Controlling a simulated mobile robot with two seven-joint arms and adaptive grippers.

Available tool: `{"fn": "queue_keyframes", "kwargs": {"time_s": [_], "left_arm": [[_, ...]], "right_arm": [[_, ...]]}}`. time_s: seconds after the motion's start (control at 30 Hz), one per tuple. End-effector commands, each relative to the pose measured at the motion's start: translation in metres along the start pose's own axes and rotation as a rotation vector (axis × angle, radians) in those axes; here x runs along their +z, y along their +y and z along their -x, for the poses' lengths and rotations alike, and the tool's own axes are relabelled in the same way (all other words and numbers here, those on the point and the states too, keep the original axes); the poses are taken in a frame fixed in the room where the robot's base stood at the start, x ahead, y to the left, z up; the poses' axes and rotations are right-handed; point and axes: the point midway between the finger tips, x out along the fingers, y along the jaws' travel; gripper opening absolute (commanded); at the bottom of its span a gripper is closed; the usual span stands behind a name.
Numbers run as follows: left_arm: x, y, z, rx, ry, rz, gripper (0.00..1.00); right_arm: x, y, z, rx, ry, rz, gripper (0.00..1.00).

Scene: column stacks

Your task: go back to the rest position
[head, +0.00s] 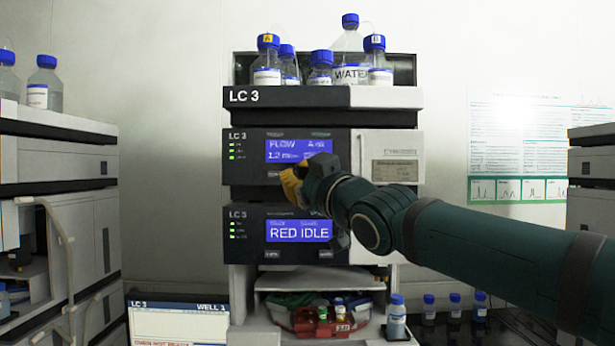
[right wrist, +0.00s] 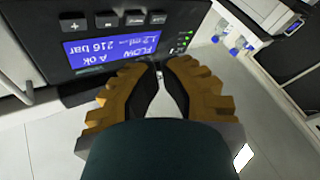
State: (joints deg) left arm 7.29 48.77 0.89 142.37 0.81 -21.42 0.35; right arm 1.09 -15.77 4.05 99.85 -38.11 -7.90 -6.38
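My right arm comes in from the right in the head view. My right gripper (head: 291,180), with orange-brown fingers, is in front of the upper LC 3 module, just below its blue display (head: 298,151). In the right wrist view the fingertips (right wrist: 160,68) come together with nothing held between them. That view shows the same display (right wrist: 115,50) upside down, reading FLOW and 216 bar, with buttons (right wrist: 135,19) beside it. Whether the fingertips touch the panel cannot be told. My left gripper is in neither view.
Bottles, including a large WATER bottle (head: 348,50), stand on top of the stack. The lower display (head: 300,231) reads RED IDLE. Small blue-capped bottles (head: 396,318) stand low at the right. Another instrument stack (head: 60,160) stands at left, with bare wall between.

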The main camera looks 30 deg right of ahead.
Motion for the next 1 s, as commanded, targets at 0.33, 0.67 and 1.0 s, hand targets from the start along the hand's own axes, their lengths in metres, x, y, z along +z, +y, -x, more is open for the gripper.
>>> {"fn": "queue_keyframes", "kwargs": {"time_s": [0.33,0.67,1.0], "left_arm": [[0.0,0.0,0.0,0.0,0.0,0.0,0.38],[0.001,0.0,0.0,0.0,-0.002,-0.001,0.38],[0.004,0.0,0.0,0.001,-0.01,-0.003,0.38]], "right_arm": [[0.0,0.0,0.0,0.0,0.0,0.0,0.0],[0.04,-0.03,-0.018,-0.053,-0.065,-0.047,0.0],[0.205,-0.158,-0.046,-0.238,-0.352,-0.255,0.0]]}}
